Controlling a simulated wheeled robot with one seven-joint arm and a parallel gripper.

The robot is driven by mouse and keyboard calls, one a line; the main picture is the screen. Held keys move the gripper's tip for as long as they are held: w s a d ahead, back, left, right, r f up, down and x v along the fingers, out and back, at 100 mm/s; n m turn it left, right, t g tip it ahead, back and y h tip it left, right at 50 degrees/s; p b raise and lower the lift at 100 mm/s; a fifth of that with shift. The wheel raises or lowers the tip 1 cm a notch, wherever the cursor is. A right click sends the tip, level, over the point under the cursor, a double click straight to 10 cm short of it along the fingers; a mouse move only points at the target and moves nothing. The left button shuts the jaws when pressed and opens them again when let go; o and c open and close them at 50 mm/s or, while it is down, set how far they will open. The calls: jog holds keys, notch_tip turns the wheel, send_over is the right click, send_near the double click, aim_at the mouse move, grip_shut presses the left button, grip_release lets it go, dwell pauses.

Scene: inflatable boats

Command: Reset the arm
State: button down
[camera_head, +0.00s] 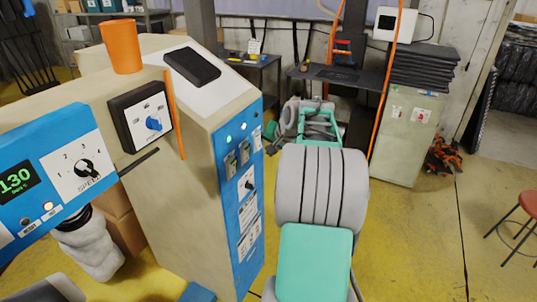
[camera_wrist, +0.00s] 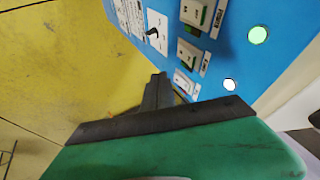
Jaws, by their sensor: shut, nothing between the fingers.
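My gripper (camera_wrist: 158,80) shows in the wrist view as dark fingers closed together, with nothing between them. Its wide dark base sits above a green part of my arm. Behind the fingertips is the blue control panel (camera_wrist: 225,45) of a machine; I cannot tell the exact gap, and no contact is clear. In the head view my arm (camera_head: 320,190) rises from the bottom right of centre, with grey ribbed and green parts. The fingers cannot be made out there.
A beige machine (camera_head: 185,200) with a blue side panel (camera_head: 238,190) stands left of my arm. An orange cup (camera_head: 121,46) stands on it. A grey cabinet (camera_head: 405,140) is at the back right, and a red stool (camera_head: 527,203) at the right edge. Yellow floor (camera_head: 420,245) is clear at right.

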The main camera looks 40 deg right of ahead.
dwell(0.3)
jog(key=s+a+f+n+g+y, duration=0.1)
jog(key=s+a+f+n+g, duration=0.25)
jog(key=s+f, duration=0.7)
jog(key=s+a+f+g+y, duration=0.1)
jog(key=s+a+f+g, duration=0.15)
jog(key=s+a, duration=0.55)
jog(key=s+a+r+n, duration=0.1)
jog(key=s+a+n, duration=0.1)
jog(key=a, duration=0.6)
jog(key=s+a+r+n, duration=0.2)
jog(key=a+n, duration=0.1)
jog(key=a, duration=0.4)
jog(key=w+a+r+n+t, duration=0.1)
jog(key=a+r+n, duration=0.1)
jog(key=a, duration=0.3)
jog(key=w+a+r+n+t, duration=0.1)
jog(key=w+a+r+n, duration=0.1)
jog(key=a+r, duration=0.2)
jog(key=shift+a, duration=1.1)
